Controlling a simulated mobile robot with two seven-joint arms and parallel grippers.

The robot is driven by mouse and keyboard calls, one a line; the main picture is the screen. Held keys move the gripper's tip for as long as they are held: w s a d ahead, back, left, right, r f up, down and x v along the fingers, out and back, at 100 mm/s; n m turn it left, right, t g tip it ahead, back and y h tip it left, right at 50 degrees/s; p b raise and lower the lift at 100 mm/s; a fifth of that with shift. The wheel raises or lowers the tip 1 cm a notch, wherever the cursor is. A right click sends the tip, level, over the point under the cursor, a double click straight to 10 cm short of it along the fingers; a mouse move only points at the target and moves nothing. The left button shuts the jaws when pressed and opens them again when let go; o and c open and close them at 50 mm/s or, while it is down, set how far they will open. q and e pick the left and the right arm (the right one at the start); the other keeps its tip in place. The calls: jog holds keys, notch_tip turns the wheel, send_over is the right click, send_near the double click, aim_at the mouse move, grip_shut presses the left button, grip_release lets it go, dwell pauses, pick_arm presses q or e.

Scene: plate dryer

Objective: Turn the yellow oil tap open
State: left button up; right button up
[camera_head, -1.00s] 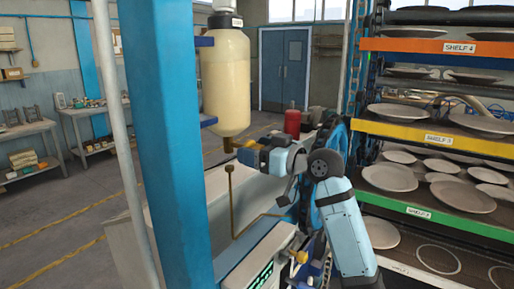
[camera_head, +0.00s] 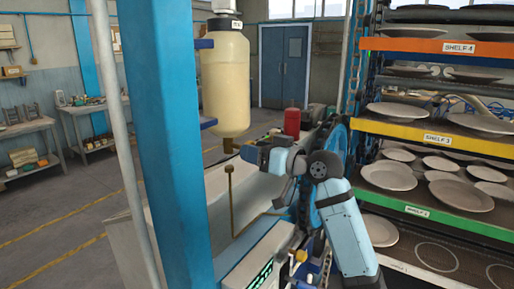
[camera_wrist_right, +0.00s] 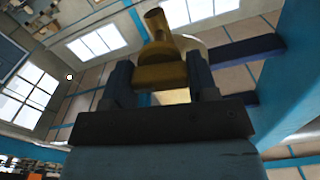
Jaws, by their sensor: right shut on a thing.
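The yellow oil tap (camera_wrist_right: 160,58) shows in the right wrist view, with its flat handle between the two fingers of my right gripper (camera_wrist_right: 161,80). My right gripper is shut on that handle. In the head view the right gripper (camera_head: 248,153) is just below and right of the brown outlet (camera_head: 229,146) under the oil bottle (camera_head: 225,90). The handle is mostly hidden there by the gripper. The bottle is pale yellow and hangs upright beside a blue post. My left gripper is not in view.
The blue post (camera_head: 170,140) stands close on the left. A thin bent brass pipe (camera_head: 231,205) rises below the outlet. A red cylinder (camera_head: 292,122) stands behind my right arm. Shelves of plates (camera_head: 440,175) fill the right side.

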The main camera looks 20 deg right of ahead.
jog(key=shift+r+m+p, duration=0.1)
jog(key=shift+m+p, duration=0.25)
jog(key=shift+m, duration=0.55)
jog(key=m, duration=0.3)
jog(key=shift+m, duration=0.3)
jog(key=m, duration=0.4)
jog(key=shift+m, duration=0.3)
jog(key=m, duration=0.2)
jog(key=shift+d+m, duration=0.1)
jog(key=shift+m, duration=0.2)
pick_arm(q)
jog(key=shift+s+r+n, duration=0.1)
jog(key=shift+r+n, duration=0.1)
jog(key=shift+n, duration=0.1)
pick_arm(e)
jog(key=shift+m, duration=1.6)
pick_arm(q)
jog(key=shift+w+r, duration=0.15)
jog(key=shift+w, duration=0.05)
pick_arm(e)
jog(key=o, duration=0.9)
